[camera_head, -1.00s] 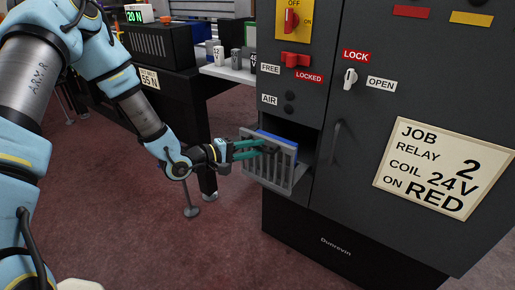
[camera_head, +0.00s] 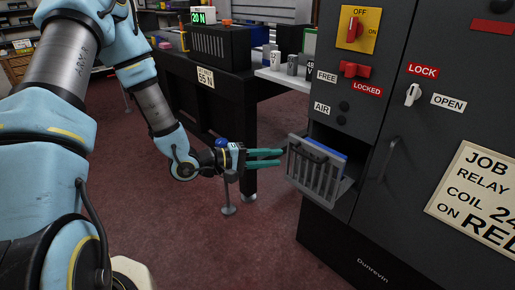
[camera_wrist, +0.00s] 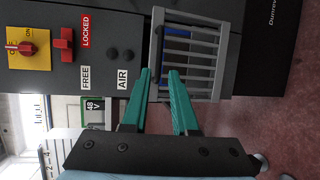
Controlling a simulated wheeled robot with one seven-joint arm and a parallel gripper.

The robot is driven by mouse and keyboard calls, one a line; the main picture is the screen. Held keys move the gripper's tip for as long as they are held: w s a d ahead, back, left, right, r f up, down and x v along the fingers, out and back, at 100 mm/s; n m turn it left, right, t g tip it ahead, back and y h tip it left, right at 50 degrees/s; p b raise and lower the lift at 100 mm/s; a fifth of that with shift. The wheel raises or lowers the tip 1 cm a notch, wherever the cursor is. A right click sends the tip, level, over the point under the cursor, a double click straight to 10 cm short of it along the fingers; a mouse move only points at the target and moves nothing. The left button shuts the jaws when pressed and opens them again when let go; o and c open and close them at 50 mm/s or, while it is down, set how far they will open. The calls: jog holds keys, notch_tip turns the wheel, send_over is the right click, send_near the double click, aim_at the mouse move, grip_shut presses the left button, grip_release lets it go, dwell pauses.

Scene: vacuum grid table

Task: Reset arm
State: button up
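My gripper (camera_head: 282,157) is at the end of my outstretched arm, in front of the cabinet. Its two green fingers are apart with nothing between them; they also show in the wrist view (camera_wrist: 160,76). A grey slatted drawer (camera_head: 312,171) sticks out of the dark cabinet (camera_head: 340,225), just right of the fingertips. The drawer's front has a dark handle, and the fingertips look clear of it. Something blue (camera_wrist: 176,31) lies inside the drawer, partly hidden by the slats.
The cabinet carries a red lever (camera_head: 354,69) by the LOCKED label, a yellow OFF/ON switch (camera_head: 357,28) and a white lever (camera_head: 412,94). Red floor lies open below the gripper.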

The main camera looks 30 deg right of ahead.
jog(key=w+a+r+m+t+y+p, duration=0.1)
jog(key=w+a+r+t+y+p, duration=0.3)
jog(key=w+a, duration=0.45)
jog(key=w+a+r+t+y+p, duration=0.25)
jog(key=w+a+y, duration=0.35)
jog(key=a, duration=0.5)
jog(key=s+a+r+y+p, duration=0.2)
jog(key=a+r+y, duration=0.3)
jog(key=a, duration=0.6)
jog(key=s+a+r+g+p, duration=0.2)
jog(key=s+a+r+p, duration=0.1)
jog(key=s+a+r, duration=0.4)
jog(key=s, duration=0.2)
jog(key=shift+s+r+n+g+y, duration=0.3)
jog(key=shift+g, duration=0.05)
